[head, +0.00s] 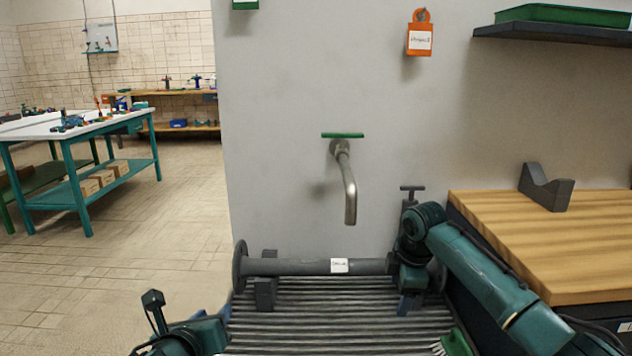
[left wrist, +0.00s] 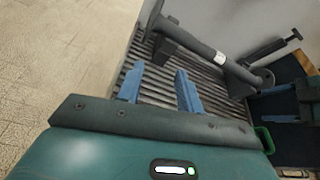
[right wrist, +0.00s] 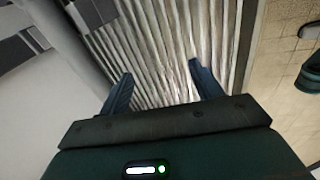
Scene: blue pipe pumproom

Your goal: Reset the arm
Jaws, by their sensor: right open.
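My right arm reaches in from the right, and its gripper (head: 405,303) points down over the slatted grate beside the right part of the grey pipe. In the right wrist view my right gripper (right wrist: 160,80) has its blue fingers apart with only grate slats between them. My left arm shows at the lower left of the head view; its fingers are not clear there. In the left wrist view my left gripper (left wrist: 158,82) is open and empty above the grate. The grey flanged pipe (head: 300,267) with a white label lies across a support at the back of the grate.
The slatted grate (head: 330,310) holds a green-handled brush (head: 455,342) at front right. A wooden worktop (head: 510,235) with a dark angled block (head: 546,188) stands at right. A metal spout (head: 349,190) juts from the wall. Open floor (head: 130,265) lies at left.

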